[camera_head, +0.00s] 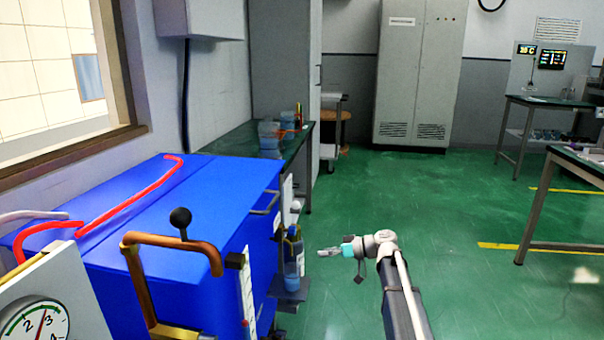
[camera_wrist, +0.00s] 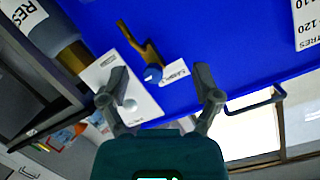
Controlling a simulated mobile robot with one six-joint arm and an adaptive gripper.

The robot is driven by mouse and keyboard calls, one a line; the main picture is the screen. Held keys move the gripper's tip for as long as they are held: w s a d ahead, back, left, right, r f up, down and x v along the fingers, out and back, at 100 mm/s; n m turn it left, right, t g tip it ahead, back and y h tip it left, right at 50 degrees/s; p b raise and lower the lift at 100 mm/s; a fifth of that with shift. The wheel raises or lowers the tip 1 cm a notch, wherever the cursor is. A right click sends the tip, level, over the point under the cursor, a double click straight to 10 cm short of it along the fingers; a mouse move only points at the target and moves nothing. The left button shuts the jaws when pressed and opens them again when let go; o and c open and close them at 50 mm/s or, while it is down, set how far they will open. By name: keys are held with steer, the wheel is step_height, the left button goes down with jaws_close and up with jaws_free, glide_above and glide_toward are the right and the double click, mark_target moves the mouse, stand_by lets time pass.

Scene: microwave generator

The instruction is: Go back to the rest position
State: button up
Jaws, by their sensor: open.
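My gripper (camera_head: 328,251) is at the end of my outstretched arm, to the right of the blue cabinet (camera_head: 200,205) in the head view. In the wrist view my gripper (camera_wrist: 158,88) has its two fingers spread wide, with nothing between them. Beyond the fingers are the blue cabinet face (camera_wrist: 225,40), a brass tap (camera_wrist: 140,42) with a blue knob, and a white plate (camera_wrist: 128,98). A labelled bottle (camera_head: 293,262) stands on a small shelf at the cabinet's side, left of my gripper and apart from it.
A brass pipe (camera_head: 140,240) with a black knob and a gauge (camera_head: 38,320) are at the near left. A dark bench (camera_head: 225,143) with containers stands behind the cabinet. Tables (camera_head: 545,102) stand at the right. Green floor (camera_head: 450,210) is clear between them.

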steer(key=s+d+f+m+g+h+p, duration=0.1)
steer(key=s+f+m+h, duration=0.25)
steer(key=s, duration=0.45)
steer(key=s+d+f+m+g+h+p, duration=0.1)
steer(key=s+f+m+h, duration=0.1)
steer(key=s+f+h, duration=0.45)
steer(key=s+d+m+h+p, duration=0.2)
steer(key=s+d+m+h, duration=0.4)
steer(key=s, duration=0.7)
step_height(320, 180, up, 38)
steer(key=d+n+y+p, duration=0.1)
steer(key=p, duration=3.6)
steer(key=shift+w+p, duration=0.4)
steer(key=shift+w, duration=0.05)
steer(key=shift+f, duration=0.2)
